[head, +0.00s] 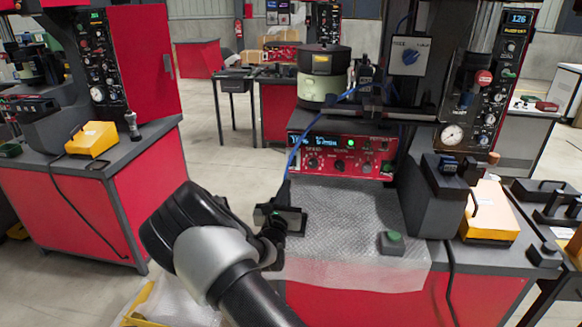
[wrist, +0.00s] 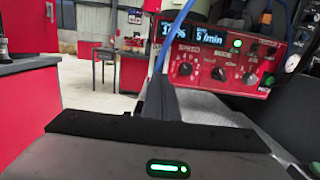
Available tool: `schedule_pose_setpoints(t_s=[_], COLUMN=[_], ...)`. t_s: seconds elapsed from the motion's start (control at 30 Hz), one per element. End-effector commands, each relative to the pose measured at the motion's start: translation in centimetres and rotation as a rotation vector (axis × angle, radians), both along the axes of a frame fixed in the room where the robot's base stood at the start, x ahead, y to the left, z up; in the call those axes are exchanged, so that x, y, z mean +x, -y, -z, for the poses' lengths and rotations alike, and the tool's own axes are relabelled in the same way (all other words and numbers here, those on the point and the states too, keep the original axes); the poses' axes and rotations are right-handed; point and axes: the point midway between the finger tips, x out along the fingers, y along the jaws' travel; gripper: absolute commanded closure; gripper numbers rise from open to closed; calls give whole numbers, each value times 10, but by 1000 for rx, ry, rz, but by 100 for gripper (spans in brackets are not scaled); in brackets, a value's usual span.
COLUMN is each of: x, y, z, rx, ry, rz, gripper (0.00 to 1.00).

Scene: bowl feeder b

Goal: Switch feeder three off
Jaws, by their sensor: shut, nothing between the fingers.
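A red feeder control box (head: 342,166) stands at the back of the bench under a bowl feeder (head: 324,74). It also shows in the wrist view (wrist: 207,93), with a lit display, a lit green lamp (wrist: 237,43) and black knobs (wrist: 219,74). My gripper (head: 285,186) is shut and empty, in front of and left of the box's left end. The wrist view shows its fingers (wrist: 160,82) pointing toward the box, apart from it.
A blue cable (head: 295,150) hangs close by my gripper and the box's left end. Bubble wrap (head: 345,215) covers the bench, with a green-button box (head: 391,243) at its front. A dark machine column stands at right. A yellow box (head: 490,212) lies beyond it.

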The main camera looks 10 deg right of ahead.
Motion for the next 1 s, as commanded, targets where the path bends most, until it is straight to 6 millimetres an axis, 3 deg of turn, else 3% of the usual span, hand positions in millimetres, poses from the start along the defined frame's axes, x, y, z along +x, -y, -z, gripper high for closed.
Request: schedule_pose_setpoints(t_s=[0.3, 0.5, 0.7, 1.0], x=[65, 95, 108, 110], y=[22, 32, 36, 36], z=[-7, -11, -13, -14], rx=[-1, 0, 0, 1], ry=[2, 0, -1, -1], rz=[1, 0, 0, -1], gripper=[100, 100, 100, 100])
